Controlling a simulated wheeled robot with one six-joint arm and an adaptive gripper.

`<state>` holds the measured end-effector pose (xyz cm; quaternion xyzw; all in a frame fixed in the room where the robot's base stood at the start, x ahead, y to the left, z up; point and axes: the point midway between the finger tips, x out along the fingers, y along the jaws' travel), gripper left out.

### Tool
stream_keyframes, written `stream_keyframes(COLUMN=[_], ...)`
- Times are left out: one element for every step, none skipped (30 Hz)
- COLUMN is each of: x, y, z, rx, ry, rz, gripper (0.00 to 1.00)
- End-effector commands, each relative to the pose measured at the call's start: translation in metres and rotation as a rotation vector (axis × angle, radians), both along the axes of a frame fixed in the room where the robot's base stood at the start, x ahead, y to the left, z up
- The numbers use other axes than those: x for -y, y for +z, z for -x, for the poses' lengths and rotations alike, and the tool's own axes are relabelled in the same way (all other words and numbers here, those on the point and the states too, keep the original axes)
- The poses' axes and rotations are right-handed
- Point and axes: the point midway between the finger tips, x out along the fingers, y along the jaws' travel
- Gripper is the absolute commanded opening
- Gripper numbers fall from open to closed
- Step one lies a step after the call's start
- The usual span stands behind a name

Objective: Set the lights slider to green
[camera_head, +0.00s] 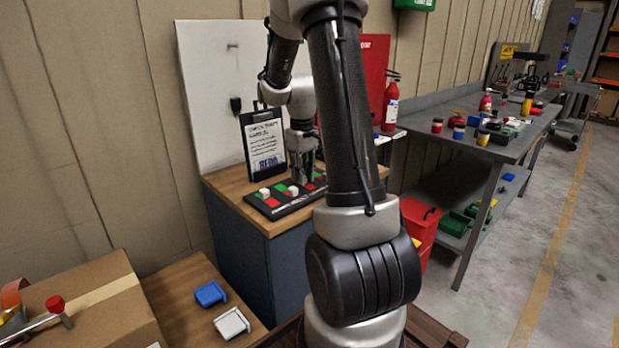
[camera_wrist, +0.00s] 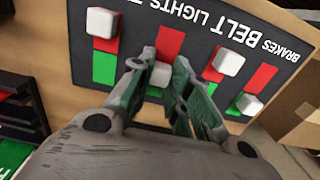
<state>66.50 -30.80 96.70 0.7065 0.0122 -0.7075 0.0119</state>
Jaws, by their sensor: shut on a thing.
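The dark slider panel (camera_head: 285,205) lies on a wooden-topped stand, with white knobs on red and green strips. In the wrist view the panel (camera_wrist: 140,45) has its labels upside down, LIGHTS, BELT and BRAKES among them. The lights slider knob (camera_wrist: 160,74) sits between my fingertips, with red strip above it and a little green below. My gripper (camera_wrist: 163,78) is shut on this knob; its fingers hide part of the track. In the head view my gripper (camera_head: 304,172) reaches down to the panel.
Neighbouring knobs are the belt knob (camera_wrist: 229,62), the brakes knob (camera_wrist: 250,104) and another knob (camera_wrist: 102,22). A clipboard (camera_head: 264,140) stands behind the panel. A cardboard box (camera_head: 95,305) is at the lower left. A workbench (camera_head: 480,140) with several items is at the right.

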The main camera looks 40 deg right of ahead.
Motion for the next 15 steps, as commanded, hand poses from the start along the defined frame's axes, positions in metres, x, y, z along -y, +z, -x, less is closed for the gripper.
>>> stream_keyframes(x=[-0.0001, -0.0002, -0.0003, -0.0002, -0.0003, -0.0002, -0.0002, -0.0002, -0.0002, -0.0002, -0.0001, -0.0001, -0.0001, -0.0001, -0.0002], y=[0.0001, 0.0000, 0.0002, 0.0004, 0.0006, 0.0007, 0.0008, 0.0008, 0.0009, 0.0009, 0.0010, 0.0010, 0.0010, 0.0010, 0.0009], z=[-0.0074, -0.0098, -0.0122, -0.0132, -0.0138, -0.0140, -0.0140, -0.0141, -0.0142, -0.0143, -0.0144, -0.0146, -0.0147, -0.0146, -0.0143], rx=[0.002, 0.001, 0.001, 0.002, 0.002, 0.003, 0.003, 0.004, 0.005, 0.005, 0.005, 0.006, 0.006, 0.006, 0.005], ry=[0.002, 0.002, 0.001, 0.001, 0.001, 0.001, 0.001, 0.001, 0.001, 0.001, 0.001, 0.001, 0.001, 0.001, 0.001], rz=[0.001, 0.001, 0.001, 0.001, 0.001, 0.002, 0.002, 0.002, 0.002, 0.002, 0.002, 0.003, 0.003, 0.003, 0.002], gripper=[0.00, 0.00, 0.00, 0.00, 0.00, 0.00, 0.00, 0.00, 0.00, 0.00, 0.00, 0.22, 0.28, 0.33, 0.41])
